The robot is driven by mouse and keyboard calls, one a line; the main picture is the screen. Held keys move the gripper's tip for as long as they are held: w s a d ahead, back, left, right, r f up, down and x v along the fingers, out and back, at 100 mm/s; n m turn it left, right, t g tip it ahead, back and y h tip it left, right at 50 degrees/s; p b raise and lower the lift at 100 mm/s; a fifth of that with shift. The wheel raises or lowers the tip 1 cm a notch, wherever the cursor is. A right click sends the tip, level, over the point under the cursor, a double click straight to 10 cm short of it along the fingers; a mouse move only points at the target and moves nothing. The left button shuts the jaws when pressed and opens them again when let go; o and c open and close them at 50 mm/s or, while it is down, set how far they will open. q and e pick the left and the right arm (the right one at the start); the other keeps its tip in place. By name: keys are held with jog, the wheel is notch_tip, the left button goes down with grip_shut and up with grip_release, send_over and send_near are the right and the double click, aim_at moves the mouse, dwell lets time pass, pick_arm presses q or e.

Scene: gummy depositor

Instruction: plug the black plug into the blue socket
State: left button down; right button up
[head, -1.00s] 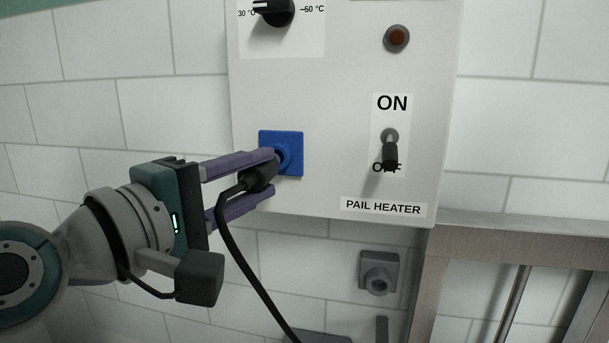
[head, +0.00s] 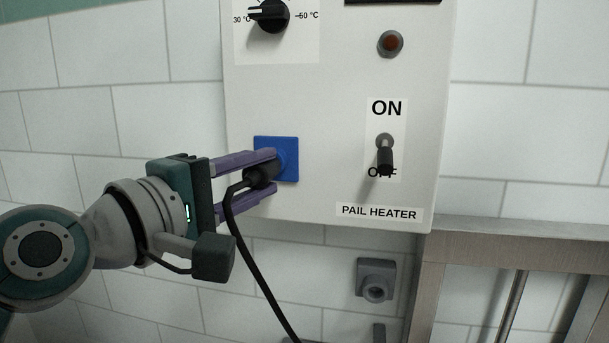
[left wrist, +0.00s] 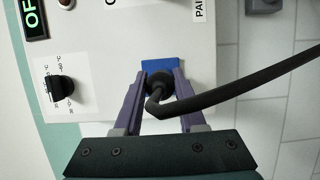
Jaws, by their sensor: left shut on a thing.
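The blue socket (head: 290,150) is a square plate on the front of the white pail heater box, and it also shows in the left wrist view (left wrist: 153,64). My left gripper (head: 268,172) has its purple fingers shut on the black plug (head: 258,177), right at the socket. The plug's front end is against or inside the socket's round opening; the fingers and plug body hide how deep it sits. In the left wrist view the plug (left wrist: 158,86) is between the fingers, in front of the blue plate. Its black cable bends away downward in the head view. My right gripper is not in view.
The box (head: 335,190) carries a toggle switch (head: 385,154), lever down towards OFF, a dial (head: 270,15) and a dark red lamp (head: 390,43). Below on the tiled wall is a grey socket-like fitting (head: 376,281). A metal frame (head: 500,240) stands at lower right.

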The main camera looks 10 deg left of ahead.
pick_arm(q)
jog(key=shift+c, duration=2)
grip_release()
jog(key=shift+s, duration=0.1)
jog(key=b+v, duration=0.3)
jog(key=v, duration=0.6)
jog(key=shift+s, duration=0.35)
jog(key=shift+a, duration=0.15)
